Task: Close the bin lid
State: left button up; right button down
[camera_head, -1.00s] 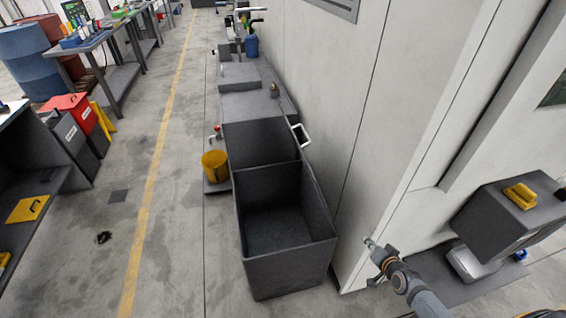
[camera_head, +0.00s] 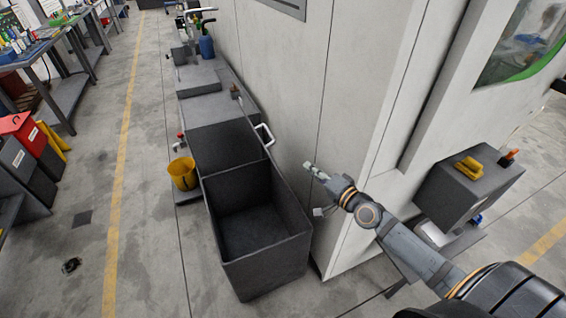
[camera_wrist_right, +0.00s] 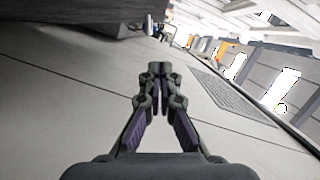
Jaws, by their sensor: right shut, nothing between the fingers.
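The dark grey bin (camera_head: 266,258) stands open on the floor in the middle of the head view, its empty inside showing. A dark panel (camera_head: 222,138) at its far side looks like the lid, raised. A white handle (camera_head: 264,135) sticks out at that panel's right edge. My right gripper (camera_head: 309,168) is to the right of the bin, in front of the pale wall and apart from the handle. In the right wrist view its fingertips (camera_wrist_right: 160,72) are together, with nothing between them. My left gripper is out of view.
The pale cabinet wall (camera_head: 350,130) rises close along the bin's right side. A yellow bucket (camera_head: 182,173) stands left of the bin. A grey box (camera_head: 468,188) with a yellow handle is at the right.

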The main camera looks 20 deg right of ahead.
jog(key=w+a, duration=0.1)
jog(key=w, duration=0.1)
jog(key=w+a+f, duration=0.1)
jog(key=w+a, duration=0.1)
jog(key=w, duration=0.1)
jog(key=w+a+p, duration=0.1)
jog(key=w+a, duration=0.1)
jog(key=w, duration=0.1)
jog(key=shift+a+f, duration=0.1)
jog(key=shift+f, duration=0.25)
jog(key=shift+s+a+f, duration=0.1)
jog(key=shift+a+f, duration=0.05)
jog(key=shift+a, duration=0.35)
jog(key=shift+f, duration=0.1)
